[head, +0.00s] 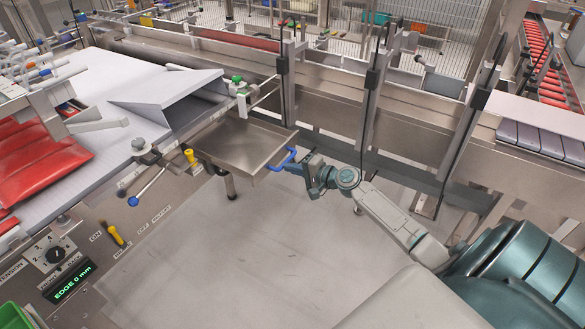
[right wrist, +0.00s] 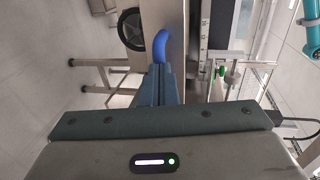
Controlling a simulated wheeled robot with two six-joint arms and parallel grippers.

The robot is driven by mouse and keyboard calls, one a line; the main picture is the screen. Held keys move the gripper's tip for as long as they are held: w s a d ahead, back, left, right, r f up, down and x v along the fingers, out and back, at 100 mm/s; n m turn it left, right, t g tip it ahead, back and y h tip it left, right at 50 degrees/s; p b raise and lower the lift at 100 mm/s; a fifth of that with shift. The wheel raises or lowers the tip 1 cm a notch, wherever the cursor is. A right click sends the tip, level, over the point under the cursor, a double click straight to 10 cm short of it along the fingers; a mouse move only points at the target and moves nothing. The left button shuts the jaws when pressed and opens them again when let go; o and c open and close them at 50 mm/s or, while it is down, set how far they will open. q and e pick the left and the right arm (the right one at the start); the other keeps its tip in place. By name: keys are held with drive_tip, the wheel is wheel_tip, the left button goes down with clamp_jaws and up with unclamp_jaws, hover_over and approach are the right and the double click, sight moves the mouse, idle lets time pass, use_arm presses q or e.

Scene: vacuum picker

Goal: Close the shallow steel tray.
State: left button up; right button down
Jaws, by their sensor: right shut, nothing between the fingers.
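The shallow steel tray (head: 238,145) juts out from the machine side, below the end of the white belt, and looks empty. A blue handle (head: 282,160) is on its right edge. My right gripper (head: 292,167) is at that handle, with its arm coming in from the lower right. In the right wrist view the shut fingers (right wrist: 160,72) point at the blue handle (right wrist: 161,45) with nothing between them. Their tips are at or very near its end; I cannot tell if they touch. My left gripper is not in view.
A grey sheet-metal hood (head: 180,95) stands over the belt behind the tray. Steel posts (head: 370,100) rise on the right. The floor (head: 250,245) in front is clear.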

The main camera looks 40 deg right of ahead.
sight(220, 143)
drive_tip(key=shift+w, duration=0.1)
